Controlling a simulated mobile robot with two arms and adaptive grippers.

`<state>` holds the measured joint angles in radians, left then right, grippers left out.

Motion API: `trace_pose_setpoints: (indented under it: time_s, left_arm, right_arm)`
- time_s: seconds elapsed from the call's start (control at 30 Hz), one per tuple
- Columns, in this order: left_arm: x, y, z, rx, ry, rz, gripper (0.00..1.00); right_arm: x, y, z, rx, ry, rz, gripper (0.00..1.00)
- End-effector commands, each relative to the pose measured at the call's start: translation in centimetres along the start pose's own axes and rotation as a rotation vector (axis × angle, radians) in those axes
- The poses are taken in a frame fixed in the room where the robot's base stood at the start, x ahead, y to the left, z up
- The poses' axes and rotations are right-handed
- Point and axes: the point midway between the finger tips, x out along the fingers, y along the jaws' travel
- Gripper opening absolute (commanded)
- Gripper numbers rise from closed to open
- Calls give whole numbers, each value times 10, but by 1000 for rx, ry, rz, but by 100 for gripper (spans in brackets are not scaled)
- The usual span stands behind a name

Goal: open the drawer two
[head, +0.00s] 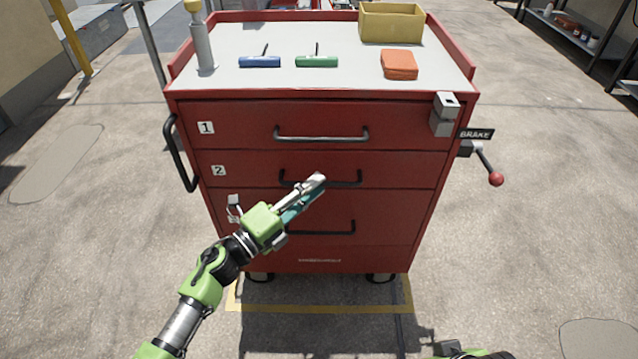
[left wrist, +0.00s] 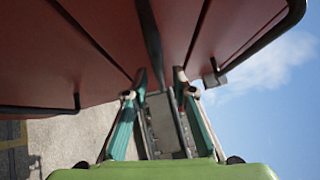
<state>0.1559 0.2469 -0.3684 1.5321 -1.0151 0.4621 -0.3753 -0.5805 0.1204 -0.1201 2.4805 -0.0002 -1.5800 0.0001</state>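Drawer two (head: 232,168), marked with a "2" label, is the middle front of the red cart and looks flush with its neighbours. Its black bar handle (head: 345,183) is partly hidden by my left gripper (head: 318,181), which reaches up to it from the lower left. In the left wrist view the handle (left wrist: 151,40) runs down toward the space between the fingertips of my left gripper (left wrist: 160,77). The two fingers stand apart, and I see no firm contact with the bar.
Drawer one's handle (head: 322,138) is above and drawer three's handle (head: 335,230) below. A brake lever with a red knob (head: 496,179) sticks out right. A yellow bin (head: 391,26), orange cloth (head: 399,65) and tools lie on top. The floor around is clear.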

Motion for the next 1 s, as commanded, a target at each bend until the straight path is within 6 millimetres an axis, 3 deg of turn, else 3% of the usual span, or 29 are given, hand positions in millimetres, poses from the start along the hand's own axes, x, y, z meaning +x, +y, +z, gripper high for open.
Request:
trace_pose_setpoints:
  time_s: [0.2, 0.5, 0.6, 1.0]
  left_arm:
    - [19, 0, 0, 0, -1, 0, 25]
    - [21, 0, 0, -1, -1, 1, 25]
    - [21, 0, 0, -1, -1, 1, 1]
    - [12, -2, -9, -3, 0, 3, 0]
  right_arm:
    - [2, 0, -3, 0, 15, 0, 0]
    - [2, -1, -4, -1, 20, -1, 0]
    - [2, -1, -4, -1, 19, -1, 0]
    - [-3, 0, 0, -1, -6, -1, 0]
